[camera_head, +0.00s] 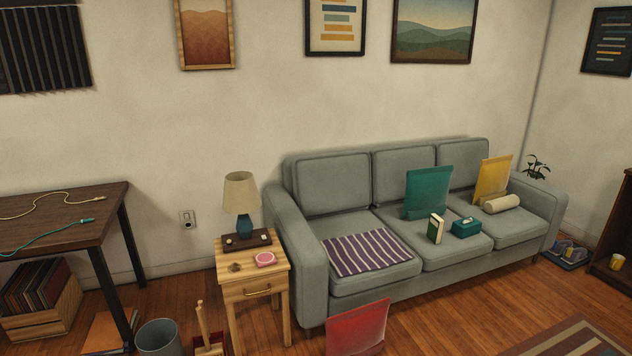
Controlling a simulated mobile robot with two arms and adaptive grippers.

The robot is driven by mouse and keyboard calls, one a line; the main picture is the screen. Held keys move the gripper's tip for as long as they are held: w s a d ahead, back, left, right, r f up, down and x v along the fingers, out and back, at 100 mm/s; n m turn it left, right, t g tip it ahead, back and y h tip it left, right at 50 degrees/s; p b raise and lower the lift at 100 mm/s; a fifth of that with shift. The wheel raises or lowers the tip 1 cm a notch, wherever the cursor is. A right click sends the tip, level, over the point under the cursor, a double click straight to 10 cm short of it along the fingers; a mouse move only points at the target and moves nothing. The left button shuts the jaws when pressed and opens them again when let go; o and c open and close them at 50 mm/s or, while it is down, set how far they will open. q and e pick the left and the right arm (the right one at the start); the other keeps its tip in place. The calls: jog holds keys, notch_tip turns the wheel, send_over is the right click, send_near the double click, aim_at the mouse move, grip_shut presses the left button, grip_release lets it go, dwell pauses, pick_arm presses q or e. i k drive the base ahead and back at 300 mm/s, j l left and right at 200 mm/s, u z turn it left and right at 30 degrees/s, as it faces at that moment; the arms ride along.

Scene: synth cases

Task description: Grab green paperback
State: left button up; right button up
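A small dark-green book with a cream face, which looks like the green paperback (436,229), stands upright on the middle seat of the grey sofa (420,258). It is in front of a teal cushion (428,190) and just left of a teal tissue box (466,227). Whether it touches either one is hard to tell. Neither of my grippers is in view.
A striped cloth (368,252) lies on the left seat. A yellow cushion (493,180) and a cream roll (501,203) are at the right. A red cushion-like panel (357,328) stands on the floor before the sofa. A wooden side table (252,289) with a lamp is left.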

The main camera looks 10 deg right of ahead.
aim_at(436, 223)
jog(key=i+l+z, duration=0.15)
jog(key=i+z, duration=0.6)
jog(key=z, duration=0.15)
jog(key=i+j+z, duration=0.1)
jog(key=i+z, duration=0.3)
jog(key=i+l, duration=0.1)
jog(key=i, duration=0.35)
jog(key=i+l, duration=0.15)
jog(key=i, duration=0.25)
jog(key=z, duration=0.05)
